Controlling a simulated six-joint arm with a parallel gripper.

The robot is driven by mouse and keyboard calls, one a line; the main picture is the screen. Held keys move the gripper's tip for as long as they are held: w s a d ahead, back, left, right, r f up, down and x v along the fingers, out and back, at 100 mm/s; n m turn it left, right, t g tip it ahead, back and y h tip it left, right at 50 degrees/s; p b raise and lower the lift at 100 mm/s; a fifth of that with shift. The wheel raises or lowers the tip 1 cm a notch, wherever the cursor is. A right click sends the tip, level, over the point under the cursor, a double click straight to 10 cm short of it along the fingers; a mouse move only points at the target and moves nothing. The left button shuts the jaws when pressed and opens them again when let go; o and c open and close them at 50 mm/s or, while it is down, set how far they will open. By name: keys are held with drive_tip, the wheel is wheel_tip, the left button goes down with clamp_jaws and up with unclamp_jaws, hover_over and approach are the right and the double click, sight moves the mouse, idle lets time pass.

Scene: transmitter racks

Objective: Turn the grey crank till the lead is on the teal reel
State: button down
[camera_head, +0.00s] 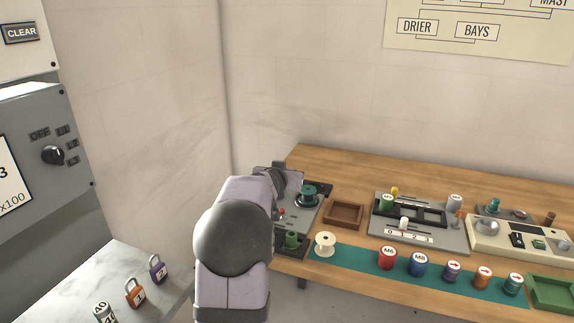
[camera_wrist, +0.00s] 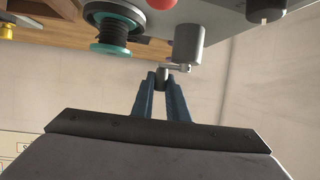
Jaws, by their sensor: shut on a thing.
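The teal reel (camera_head: 308,191) stands on a grey winding unit (camera_head: 303,213) at the left end of the bench. In the wrist view the teal reel (camera_wrist: 112,47) shows teal rims with a dark band between them; I cannot tell whether that band is the lead. The grey crank (camera_wrist: 189,45) has a round grey body and a short arm ending in a small handle. My gripper (camera_wrist: 161,76) is shut on that handle. In the head view my arm hides the crank and most of the gripper.
A brown wooden tray (camera_head: 343,214) sits just right of the unit. Several labelled coloured cylinders stand on a teal mat (camera_head: 352,257). Padlocks (camera_head: 135,293) lie on the left counter.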

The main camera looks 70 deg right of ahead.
drive_tip(key=shift+a+r+m+g+p, duration=0.2)
drive_tip(key=shift+m+g+p, duration=0.55)
drive_tip(key=shift+p, duration=1.4)
drive_tip(key=shift+a+r+m+g+p, duration=0.2)
drive_tip(key=shift+m+g+p, duration=0.55)
drive_tip(key=shift+p, duration=1.4)
drive_tip(key=m+g+p, duration=0.1)
drive_tip(key=p, duration=0.3)
drive_tip(key=m+g+p, duration=0.1)
drive_tip(key=g+p, duration=0.1)
drive_tip(key=p, duration=0.1)
drive_tip(key=shift+a+f+y+p, duration=0.1)
drive_tip(key=shift+a+y+p, duration=0.2)
drive_tip(key=shift+y+p, duration=0.1)
drive_tip(key=m+g+p, duration=0.2)
drive_tip(key=shift+a+f+y+p, duration=0.1)
drive_tip(key=shift+a+y+p, duration=0.1)
drive_tip(key=shift+y+p, duration=0.15)
drive_tip(key=shift+a+f+m+g+y, duration=0.15)
drive_tip(key=shift+m+g+y, duration=0.25)
drive_tip(key=shift+m+g, duration=0.2)
drive_tip(key=shift+a+f+m+g+y, duration=0.1)
drive_tip(key=shift+m+g+y, duration=0.25)
drive_tip(key=shift+m+g, duration=0.25)
drive_tip(key=shift+w+m+g+y+b, duration=0.1)
drive_tip(key=shift+m+g+y+b, duration=0.45)
drive_tip(key=shift+b, duration=0.35)
drive_tip(key=shift+a+r+m+g+y+b, duration=0.1)
drive_tip(key=shift+a+m+g+y+b, duration=0.15)
drive_tip(key=shift+m+b, duration=0.25)
